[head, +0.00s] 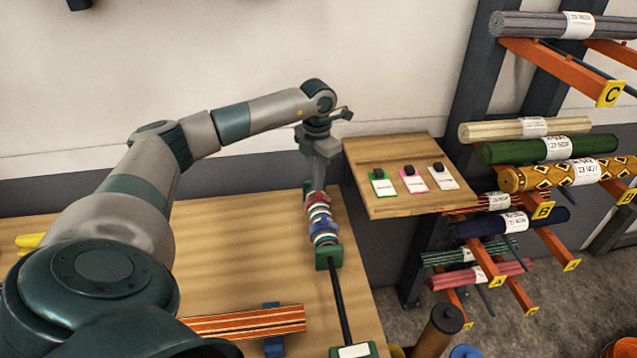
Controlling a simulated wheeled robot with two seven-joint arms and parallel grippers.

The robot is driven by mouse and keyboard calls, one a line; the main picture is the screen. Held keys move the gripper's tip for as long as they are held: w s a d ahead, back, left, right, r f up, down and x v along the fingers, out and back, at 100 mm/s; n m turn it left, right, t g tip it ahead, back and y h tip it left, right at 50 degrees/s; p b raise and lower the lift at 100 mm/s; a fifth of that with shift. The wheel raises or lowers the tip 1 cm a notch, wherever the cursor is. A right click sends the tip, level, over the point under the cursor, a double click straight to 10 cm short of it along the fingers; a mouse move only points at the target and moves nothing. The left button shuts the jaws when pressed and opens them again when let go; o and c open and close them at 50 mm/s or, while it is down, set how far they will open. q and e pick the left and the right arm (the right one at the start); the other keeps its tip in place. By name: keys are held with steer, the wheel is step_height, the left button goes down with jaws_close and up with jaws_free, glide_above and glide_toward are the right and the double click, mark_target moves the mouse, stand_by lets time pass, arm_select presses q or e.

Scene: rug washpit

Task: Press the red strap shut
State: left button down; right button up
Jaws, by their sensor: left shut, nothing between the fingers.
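A short rolled bundle (321,215) with red, white and blue bands lies near the right edge of the wooden table. A red band, which looks like the red strap (318,200), crosses its far part. My left gripper (318,186) points down at the far end of the bundle, its fingers shut and empty. It overlaps the bundle's far end in the picture, and I cannot tell whether it touches the strap. The gripper hides part of that end, and whether the strap is closed cannot be made out. My right gripper is out of view.
A green block (329,257) and a black rod (340,305) lie nearer. An orange striped roll (245,322) lies front left. A wooden shelf (400,205) with several tags stands close on the right. Beyond is a rack of rolled rugs (547,149). The table's middle (235,240) is clear.

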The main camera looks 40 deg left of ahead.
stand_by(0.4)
arm_select(q)
step_height(320, 180, up, 8)
steer(key=p, duration=0.4)
stand_by(0.7)
steer(key=shift+s+f, duration=0.1)
steer(key=shift+f, duration=0.05)
stand_by(0.5)
